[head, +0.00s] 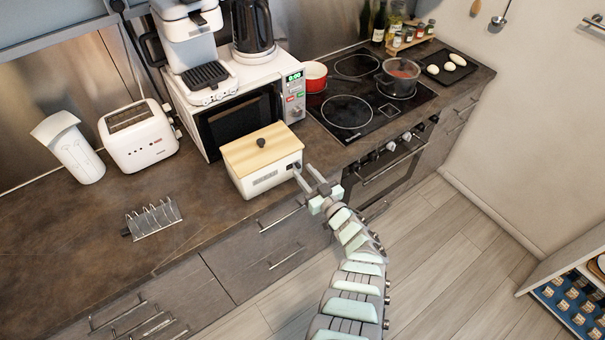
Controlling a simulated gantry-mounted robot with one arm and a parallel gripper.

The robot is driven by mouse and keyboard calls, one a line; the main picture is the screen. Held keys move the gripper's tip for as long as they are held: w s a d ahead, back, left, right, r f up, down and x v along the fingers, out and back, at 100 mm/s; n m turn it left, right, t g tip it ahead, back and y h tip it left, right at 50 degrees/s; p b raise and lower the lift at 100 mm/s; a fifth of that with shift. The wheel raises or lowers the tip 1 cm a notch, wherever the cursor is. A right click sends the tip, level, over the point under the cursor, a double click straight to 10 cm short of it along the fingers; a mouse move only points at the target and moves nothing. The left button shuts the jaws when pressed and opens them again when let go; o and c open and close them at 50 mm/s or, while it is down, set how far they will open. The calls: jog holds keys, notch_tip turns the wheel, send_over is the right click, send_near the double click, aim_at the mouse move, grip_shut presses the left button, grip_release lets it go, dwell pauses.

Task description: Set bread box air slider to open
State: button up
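The bread box (242,179) is a white box with a light wooden lid (262,147) and a dark round knob, standing on the counter in front of the microwave. The lid is on. A small dark patch, apparently the air slider (290,166), shows on its right end, partly hidden by my gripper; its setting is too small to tell. My gripper (303,169) is at that right end, with its two fingers apart and pointing at the box. I cannot tell whether a fingertip touches the slider.
The microwave (238,117) stands close behind the box, with a coffee machine and black kettle on top. A toaster (138,135), a white container (70,147) and a toast rack (153,219) are to the left. The hob (347,112) with pots is to the right. The counter's front edge is close to the box.

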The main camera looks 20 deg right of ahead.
jog(key=shift+w+a, duration=0.15)
jog(key=shift+w, duration=0.8)
jog(key=shift+c, duration=0.2)
grip_shut()
dwell(0.6)
